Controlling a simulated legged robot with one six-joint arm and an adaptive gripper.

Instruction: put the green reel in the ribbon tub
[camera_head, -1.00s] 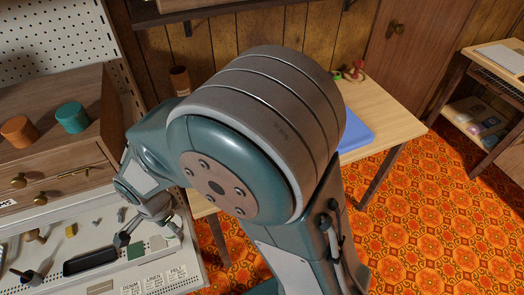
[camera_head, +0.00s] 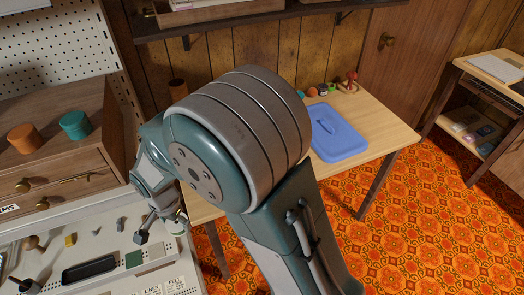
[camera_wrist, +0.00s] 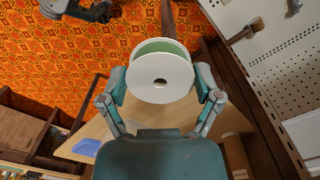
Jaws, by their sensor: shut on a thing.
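The green reel (camera_wrist: 160,65) has pale white flanges with green between them and fills the middle of the wrist view. My gripper (camera_wrist: 161,86) is shut on it, a finger on each side. In the head view my gripper (camera_head: 168,220) is low on the left, near the front right of the white workbench, and the reel is mostly hidden there.
The wooden table (camera_head: 385,132) has small coloured items and a red figure (camera_head: 351,80) at its back edge. An orange tub (camera_head: 26,138) and a teal tub (camera_head: 75,125) stand on the drawer cabinet (camera_head: 60,160). The workbench (camera_head: 110,225) holds several small tools and a black tray (camera_head: 90,269).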

